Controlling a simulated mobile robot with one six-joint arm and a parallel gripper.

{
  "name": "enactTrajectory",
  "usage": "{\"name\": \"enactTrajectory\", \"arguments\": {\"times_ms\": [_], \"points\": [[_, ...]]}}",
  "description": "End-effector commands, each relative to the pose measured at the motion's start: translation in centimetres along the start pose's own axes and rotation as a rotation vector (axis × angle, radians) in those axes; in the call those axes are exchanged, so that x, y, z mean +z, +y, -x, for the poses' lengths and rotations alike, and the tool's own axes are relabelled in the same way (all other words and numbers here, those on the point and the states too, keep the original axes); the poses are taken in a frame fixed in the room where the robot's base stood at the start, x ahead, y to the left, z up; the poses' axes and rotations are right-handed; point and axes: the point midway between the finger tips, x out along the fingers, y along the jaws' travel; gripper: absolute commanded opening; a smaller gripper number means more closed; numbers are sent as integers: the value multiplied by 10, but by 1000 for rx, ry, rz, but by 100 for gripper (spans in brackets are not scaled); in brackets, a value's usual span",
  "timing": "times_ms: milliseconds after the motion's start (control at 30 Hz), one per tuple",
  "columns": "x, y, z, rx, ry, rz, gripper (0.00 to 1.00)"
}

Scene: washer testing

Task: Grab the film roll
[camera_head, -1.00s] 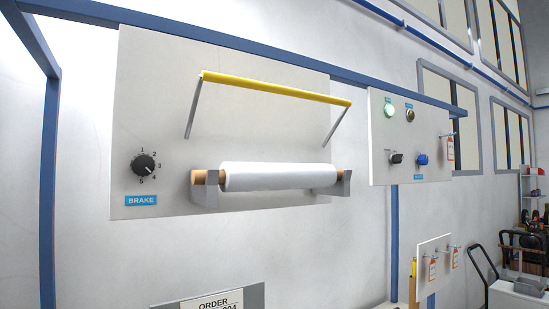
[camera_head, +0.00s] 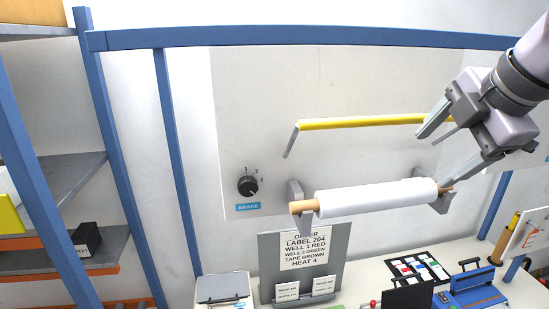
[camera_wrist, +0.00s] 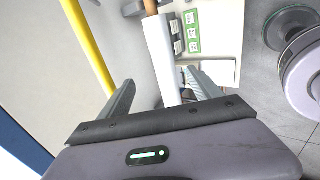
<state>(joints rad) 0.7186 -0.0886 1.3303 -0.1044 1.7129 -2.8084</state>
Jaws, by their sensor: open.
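The film roll (camera_head: 375,198) is a white cylinder on a tan core, resting in two grey brackets on the upright panel. Its core end (camera_head: 303,206) sticks out at the left bracket. My gripper (camera_head: 438,150) is open and empty at the roll's right end, in front of the panel. One finger is up near the yellow bar (camera_head: 362,123), the other down by the right bracket. In the wrist view the roll (camera_wrist: 163,62) runs away from between the open fingers (camera_wrist: 163,90), and the yellow bar (camera_wrist: 88,45) lies to the left. Contact with the roll cannot be made out.
A brake dial (camera_head: 248,186) is on the panel at left. Below stand an order sign (camera_head: 304,250), a blue device (camera_head: 472,290) and a tray of coloured labels (camera_head: 418,268) on the bench. Blue frame posts and a shelf (camera_head: 72,178) are at left.

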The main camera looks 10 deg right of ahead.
Motion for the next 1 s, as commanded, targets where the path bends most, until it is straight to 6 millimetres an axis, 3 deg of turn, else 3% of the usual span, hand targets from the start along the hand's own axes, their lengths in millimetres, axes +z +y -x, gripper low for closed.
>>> {"name": "enactTrajectory", "arguments": {"times_ms": [100, 300, 467, 700, 967, 1000], "points": [[-3, -4, -40, -3, 5, 1, 74], [-2, -3, -93, -2, 3, 0, 74], [-2, -1, -112, -1, 1, 0, 74], [-3, 2, -156, -2, 1, -1, 74], [-3, 2, -162, 0, -1, -2, 74], [-3, 2, -162, 0, -1, -1, 68]]}}
